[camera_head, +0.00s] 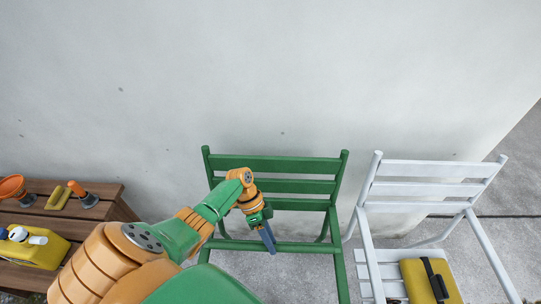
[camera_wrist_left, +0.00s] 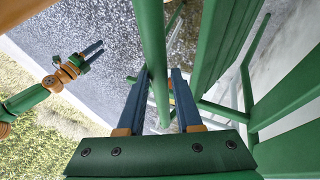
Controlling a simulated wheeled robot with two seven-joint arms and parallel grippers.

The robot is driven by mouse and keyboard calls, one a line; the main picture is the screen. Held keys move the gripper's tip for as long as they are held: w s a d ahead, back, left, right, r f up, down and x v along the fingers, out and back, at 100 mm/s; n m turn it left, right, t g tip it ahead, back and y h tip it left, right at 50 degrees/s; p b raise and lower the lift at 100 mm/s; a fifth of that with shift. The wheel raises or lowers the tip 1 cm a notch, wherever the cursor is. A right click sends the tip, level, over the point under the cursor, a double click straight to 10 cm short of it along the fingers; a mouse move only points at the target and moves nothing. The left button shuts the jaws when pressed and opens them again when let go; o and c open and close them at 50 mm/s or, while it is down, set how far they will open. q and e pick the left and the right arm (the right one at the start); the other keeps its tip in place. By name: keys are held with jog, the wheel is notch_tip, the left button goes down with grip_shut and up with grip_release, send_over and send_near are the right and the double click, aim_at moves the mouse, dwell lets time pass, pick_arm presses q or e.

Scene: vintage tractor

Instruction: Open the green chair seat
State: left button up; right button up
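The green chair (camera_head: 277,163) stands against the wall in the middle of the head view. Its slatted back faces me. No flat seat shows in its frame; bare floor shows below the front green bar (camera_head: 300,247). My left gripper (camera_head: 267,240) is at this bar. In the left wrist view my left gripper (camera_wrist_left: 160,88) is open, its blue fingers on either side of a green bar (camera_wrist_left: 153,40), with a gap at the right finger. Green slats (camera_wrist_left: 290,105) show to the right. My right gripper (camera_wrist_left: 95,50) shows at the upper left, fingers apart, empty, away from the chair.
A white chair (camera_head: 428,171) stands to the right with its slatted seat down and a yellow case (camera_head: 418,280) on it. A wooden bench (camera_head: 108,192) at left holds a yellow canister (camera_head: 40,252), an orange funnel (camera_head: 12,186) and tools. The wall is close behind the chairs.

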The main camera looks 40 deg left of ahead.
pick_arm(q)
jog(key=o, duration=0.4)
jog(key=shift+w+a+f, duration=0.2)
jog(key=shift+a+f, duration=0.05)
jog(key=shift+f, duration=0.05)
jog(key=shift+c, duration=0.2)
jog(key=shift+w+a+f, duration=0.2)
jog(key=shift+w+a, duration=0.05)
jog(key=shift+w, duration=0.2)
jog(key=shift+s+d+r, duration=0.2)
jog(key=shift+s, duration=0.05)
jog(key=shift+w, duration=0.1)
jog(key=v, duration=0.7)
